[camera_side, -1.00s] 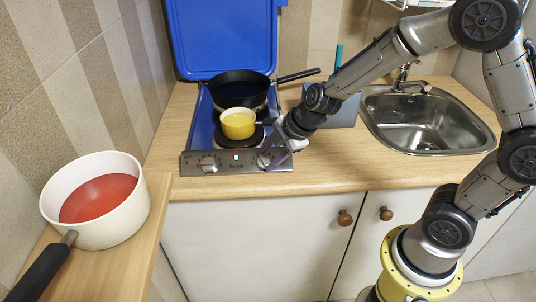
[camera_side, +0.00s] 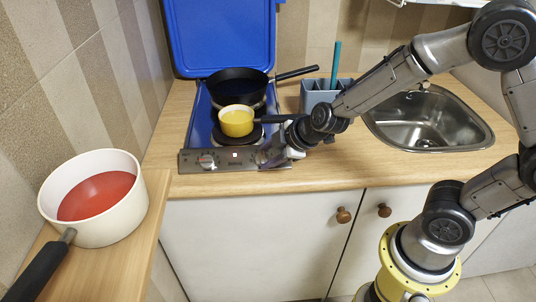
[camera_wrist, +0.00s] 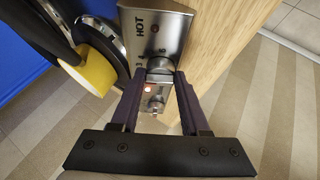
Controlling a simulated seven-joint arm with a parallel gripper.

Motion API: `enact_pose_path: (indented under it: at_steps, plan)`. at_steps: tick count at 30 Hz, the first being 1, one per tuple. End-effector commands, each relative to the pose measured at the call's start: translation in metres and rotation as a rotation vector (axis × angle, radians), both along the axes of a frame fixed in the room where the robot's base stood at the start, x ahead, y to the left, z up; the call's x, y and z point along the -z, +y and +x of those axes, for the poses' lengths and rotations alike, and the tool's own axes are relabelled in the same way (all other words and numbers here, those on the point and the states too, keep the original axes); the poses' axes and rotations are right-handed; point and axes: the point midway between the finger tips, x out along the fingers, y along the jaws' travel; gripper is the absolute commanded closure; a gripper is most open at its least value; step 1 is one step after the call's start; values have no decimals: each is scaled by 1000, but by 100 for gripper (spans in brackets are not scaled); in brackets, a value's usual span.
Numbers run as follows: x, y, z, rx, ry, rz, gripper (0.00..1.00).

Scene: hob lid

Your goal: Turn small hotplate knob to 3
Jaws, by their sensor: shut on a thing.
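The hob's steel control panel (camera_side: 225,160) faces the front of the counter, with a left knob (camera_side: 207,161) and a right knob near my gripper (camera_side: 266,157). In the wrist view my gripper (camera_wrist: 160,76) has its two fingers on either side of the right knob (camera_wrist: 160,66) and is shut on it. Printed numbers and the word HOT show around this knob; its pointer is too unclear to read. The left knob (camera_wrist: 155,104) and a lit red lamp (camera_wrist: 148,89) lie beyond, between the fingers. In the side view the fingers partly hide the right knob.
A yellow pot (camera_side: 236,124) stands on the front hotplate, its dark handle reaching right close above my wrist. A black pan (camera_side: 237,88) stands behind it. The blue lid (camera_side: 222,35) is up. A grey holder (camera_side: 318,95) and a sink (camera_side: 430,118) are right. A white pot (camera_side: 95,237) stands front left.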

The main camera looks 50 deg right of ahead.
Motion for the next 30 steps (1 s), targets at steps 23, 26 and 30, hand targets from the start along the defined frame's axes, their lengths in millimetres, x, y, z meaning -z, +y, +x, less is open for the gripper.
enact_pose_path:
  at_steps: [23, 26, 30]
  plan:
    - [-2, 0, -2, -3, 1, -2, 25]
    - [-7, 0, -5, -3, 1, -2, 25]
    - [-17, -1, -14, -3, -1, -1, 25]
